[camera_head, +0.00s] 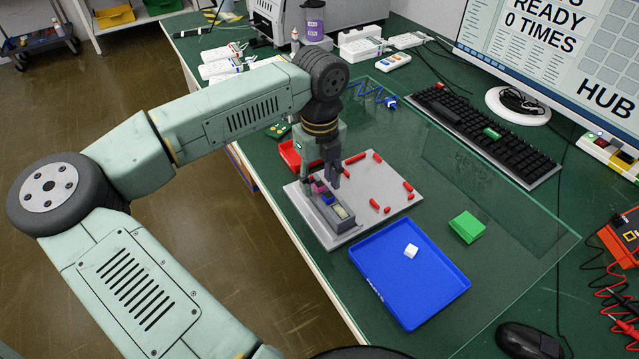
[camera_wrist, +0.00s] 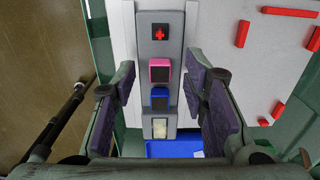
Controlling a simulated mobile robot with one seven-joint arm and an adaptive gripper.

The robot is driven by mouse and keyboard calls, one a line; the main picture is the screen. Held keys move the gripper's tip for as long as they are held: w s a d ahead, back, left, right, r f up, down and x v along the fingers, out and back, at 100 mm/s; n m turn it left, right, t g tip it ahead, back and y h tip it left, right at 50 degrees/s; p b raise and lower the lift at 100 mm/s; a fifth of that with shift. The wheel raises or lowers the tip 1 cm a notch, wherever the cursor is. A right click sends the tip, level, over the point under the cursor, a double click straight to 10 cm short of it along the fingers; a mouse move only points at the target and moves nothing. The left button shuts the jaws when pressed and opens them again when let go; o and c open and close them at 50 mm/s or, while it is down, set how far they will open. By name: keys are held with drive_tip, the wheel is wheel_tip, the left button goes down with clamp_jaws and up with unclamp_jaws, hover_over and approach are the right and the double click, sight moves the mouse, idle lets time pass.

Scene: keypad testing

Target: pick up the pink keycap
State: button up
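The pink keycap (camera_head: 318,187) sits on a grey keypad strip (camera_head: 350,226) on a light grey board. In the wrist view the pink keycap (camera_wrist: 160,70) is in line with a red cross stem (camera_wrist: 158,33), a blue keycap (camera_wrist: 160,97) and a cream keycap (camera_wrist: 159,128). My gripper (camera_head: 326,178) is over the strip, pointing down. In the wrist view my gripper (camera_wrist: 164,84) is open and empty, its purple-padded fingers left and right of the strip. The pink keycap appears between the fingertips; the height gap is unclear.
Several red bars (camera_head: 374,203) edge the grey board (camera_head: 392,187). A blue tray (camera_head: 440,295) with a white cube (camera_head: 411,251) stands in front right. A green block (camera_head: 467,227), a red bin (camera_head: 290,155) and a black keyboard (camera_head: 487,137) are on the green table.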

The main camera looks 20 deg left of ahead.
sight(317, 188)
drive_tip(key=shift+c, duration=0.4)
drive_tip(key=c, duration=0.7)
drive_tip(key=shift+c, duration=0.3)
drive_tip(key=shift+r+b, duration=0.3)
drive_tip(key=shift+r, duration=0.2)
drive_tip(key=shift+s+a+r+b, duration=0.1)
drive_tip(key=shift+s+r+b, duration=0.25)
drive_tip(key=shift+r, duration=0.25)
drive_tip(key=shift+s+r+b, duration=0.2)
drive_tip(key=shift+r+b, duration=0.25)
drive_tip(key=shift+r, duration=0.1)
drive_tip(key=s+r+b, duration=0.2)
drive_tip(key=s+b, duration=0.2)
drive_tip(key=s, duration=1)
drive_tip(key=shift+s+r+p, duration=0.25)
drive_tip(key=shift+r+p, duration=0.45)
drive_tip(key=shift+r, duration=0.5)
drive_tip(key=shift+s+r+p, duration=0.2)
drive_tip(key=shift+r+p, duration=0.45)
drive_tip(key=shift+r, duration=0.5)
